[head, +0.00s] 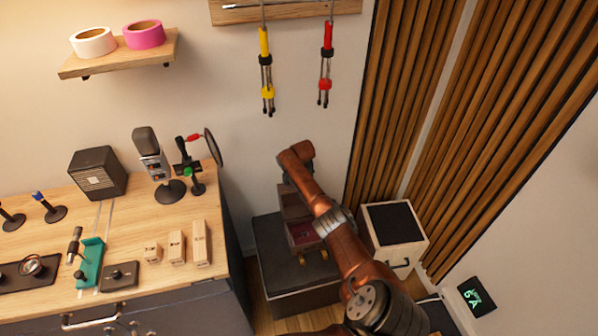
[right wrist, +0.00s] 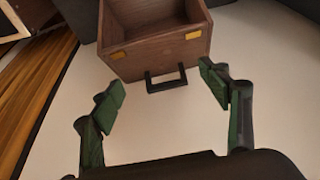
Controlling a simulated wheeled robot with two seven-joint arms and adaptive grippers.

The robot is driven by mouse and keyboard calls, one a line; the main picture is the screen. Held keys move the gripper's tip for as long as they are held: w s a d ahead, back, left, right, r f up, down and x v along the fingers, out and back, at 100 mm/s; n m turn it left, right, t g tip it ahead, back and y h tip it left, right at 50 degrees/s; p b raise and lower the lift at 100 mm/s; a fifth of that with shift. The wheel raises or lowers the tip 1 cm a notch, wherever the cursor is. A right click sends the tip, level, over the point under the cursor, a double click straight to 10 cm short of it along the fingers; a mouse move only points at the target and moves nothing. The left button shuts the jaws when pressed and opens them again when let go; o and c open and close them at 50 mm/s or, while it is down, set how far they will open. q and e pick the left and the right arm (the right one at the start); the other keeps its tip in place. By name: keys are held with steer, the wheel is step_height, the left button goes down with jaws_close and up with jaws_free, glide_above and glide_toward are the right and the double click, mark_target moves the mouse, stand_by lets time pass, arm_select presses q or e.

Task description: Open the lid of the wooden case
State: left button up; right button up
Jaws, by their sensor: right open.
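The wooden case (head: 301,247) sits on a dark box-shaped stand right of the workbench, partly hidden by my right arm. Its lid (head: 290,203) appears raised at the back, and a reddish inside shows. In the right wrist view the wooden case (right wrist: 155,57) is open at the top, with two yellow latch plates and a black handle (right wrist: 166,80) on its front. My right gripper (right wrist: 164,88) is open and empty, its green-padded fingers spread either side of the handle in the picture. Contact is not visible. My left gripper is in neither view.
The dark stand (head: 268,262) has some bare top left of the case. The workbench (head: 215,235) with wooden blocks and microphones stands to the left. A white cabinet (head: 412,238) with a black top stands at the right, close to my arm.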

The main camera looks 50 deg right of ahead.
steer(key=v, duration=0.9)
steer(key=shift+r, duration=0.2)
steer(key=shift+a, duration=0.1)
